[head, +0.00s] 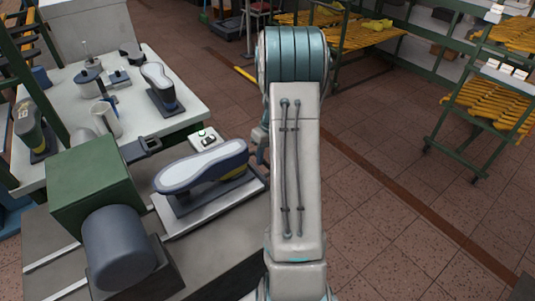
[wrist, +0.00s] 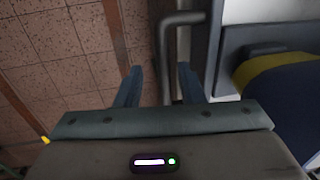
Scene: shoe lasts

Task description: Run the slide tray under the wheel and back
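The slide tray (head: 250,188) lies flat on the machine bed, bearing a dark blue shoe last with a pale sole face and a yellow band (head: 205,168). The wheel (head: 118,245) is a dark grey cylinder at the lower left, in front of its green housing (head: 95,178). My gripper (wrist: 160,74) is open at the tray's right side. A grey bar handle (wrist: 166,50) runs between its two fingers, with visible gaps on both sides. The tray edge (wrist: 207,55) and last (wrist: 290,105) show to the right. In the head view my arm mostly hides the gripper and handle.
A white bench (head: 190,112) at the left holds more lasts, a cup and small tools. Racks of yellow lasts (head: 490,105) stand back right. The tiled floor at right is clear.

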